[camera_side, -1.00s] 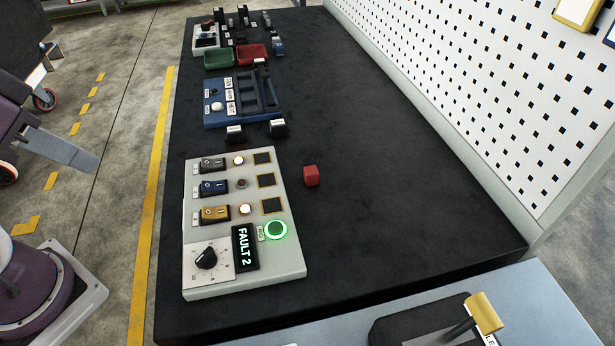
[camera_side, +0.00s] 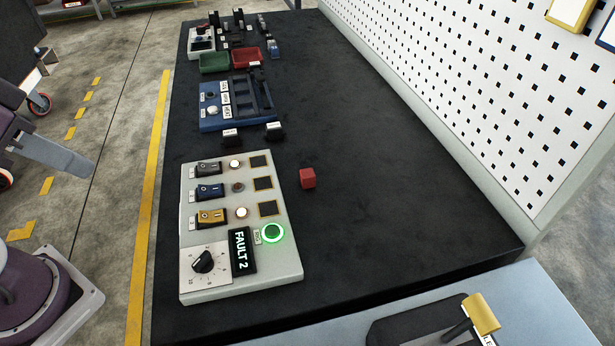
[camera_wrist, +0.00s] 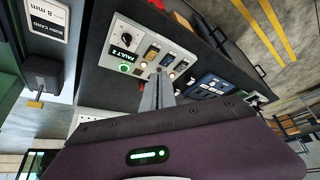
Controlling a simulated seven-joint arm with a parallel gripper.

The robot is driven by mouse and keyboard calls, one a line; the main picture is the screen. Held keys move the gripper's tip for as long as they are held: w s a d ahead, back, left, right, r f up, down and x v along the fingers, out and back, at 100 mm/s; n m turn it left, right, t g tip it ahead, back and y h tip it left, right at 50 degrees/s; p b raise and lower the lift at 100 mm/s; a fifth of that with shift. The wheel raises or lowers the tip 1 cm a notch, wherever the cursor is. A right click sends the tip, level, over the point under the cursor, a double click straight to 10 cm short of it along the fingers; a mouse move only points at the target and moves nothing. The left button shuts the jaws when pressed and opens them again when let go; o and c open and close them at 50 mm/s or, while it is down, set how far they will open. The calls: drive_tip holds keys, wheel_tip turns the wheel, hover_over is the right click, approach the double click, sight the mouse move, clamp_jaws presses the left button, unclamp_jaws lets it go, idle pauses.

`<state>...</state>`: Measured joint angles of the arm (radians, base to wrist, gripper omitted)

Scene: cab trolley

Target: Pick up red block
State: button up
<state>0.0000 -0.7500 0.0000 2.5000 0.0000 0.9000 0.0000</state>
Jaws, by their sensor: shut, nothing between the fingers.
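The red block (camera_side: 307,178) is a small cube on the black bench top (camera_side: 390,215). It stands just right of the pale control panel (camera_side: 190,272), apart from it. My gripper (camera_side: 82,168) is at the left edge of the side view, far left of the block and beyond the bench's left edge. In the wrist view its grey fingers (camera_wrist: 158,92) are together with nothing held. The panel's face also shows in the wrist view (camera_wrist: 148,45).
A blue panel (camera_side: 207,124) and two small black pieces lie behind the pale panel. Green (camera_side: 214,63) and red (camera_side: 246,56) trays are farther back. A white pegboard (camera_side: 520,100) borders the right. The bench right of the block is clear.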

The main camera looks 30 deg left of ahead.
drive_tip(key=o, duration=1)
